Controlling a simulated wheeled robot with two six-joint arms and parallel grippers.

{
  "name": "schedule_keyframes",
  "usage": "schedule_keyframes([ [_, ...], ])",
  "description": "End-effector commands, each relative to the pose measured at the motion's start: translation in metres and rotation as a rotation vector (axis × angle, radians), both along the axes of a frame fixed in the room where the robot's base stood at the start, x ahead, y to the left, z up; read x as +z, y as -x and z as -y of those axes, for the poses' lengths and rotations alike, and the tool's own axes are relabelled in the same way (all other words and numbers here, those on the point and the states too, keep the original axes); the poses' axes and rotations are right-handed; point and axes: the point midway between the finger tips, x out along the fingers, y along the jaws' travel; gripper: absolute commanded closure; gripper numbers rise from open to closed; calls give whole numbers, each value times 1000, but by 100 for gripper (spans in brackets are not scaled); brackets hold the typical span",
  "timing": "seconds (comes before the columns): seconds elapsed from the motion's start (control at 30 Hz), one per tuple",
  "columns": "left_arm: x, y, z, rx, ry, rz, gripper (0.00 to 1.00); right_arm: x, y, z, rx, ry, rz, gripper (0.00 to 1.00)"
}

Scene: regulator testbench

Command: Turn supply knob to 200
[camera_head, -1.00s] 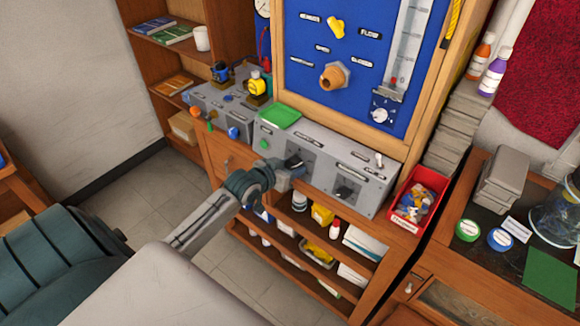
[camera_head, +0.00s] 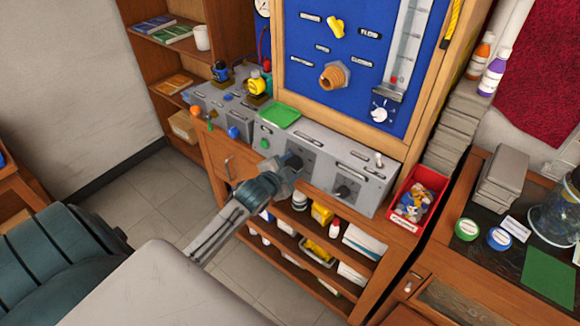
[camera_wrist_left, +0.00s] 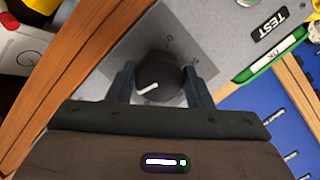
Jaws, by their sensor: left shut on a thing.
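My left gripper (camera_head: 294,163) is at the front of the grey console (camera_head: 325,160), at its left knob. In the left wrist view, my gripper's two fingers (camera_wrist_left: 160,84) are on either side of a dark round knob (camera_wrist_left: 160,70), shut on it. The knob has a white pointer line, slanting to the lower left in that view. Dial marks around it are too small to read. In the head view the gripper mostly hides this knob. A second dark knob (camera_head: 344,191) sits further right on the console, untouched. I cannot read which label says supply. My right gripper is not in view.
A green tray (camera_head: 281,115) lies on top of the console. A red bin (camera_head: 417,196) of small parts stands to its right. The blue panel (camera_head: 320,60) with valve and flow tube rises behind. Open shelves (camera_head: 300,245) are below the console.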

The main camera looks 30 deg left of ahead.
Motion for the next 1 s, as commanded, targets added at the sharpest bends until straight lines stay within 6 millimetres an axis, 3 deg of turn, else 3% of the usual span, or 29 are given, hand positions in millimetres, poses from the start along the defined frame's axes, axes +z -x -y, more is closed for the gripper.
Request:
schedule_keyframes([
  [0.4, -3, 1, 0, -46, -231, 12, 76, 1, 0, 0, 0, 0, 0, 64],
  [1.0, -3, 1, 0, -58, -284, 16, 76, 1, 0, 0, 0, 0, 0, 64],
])
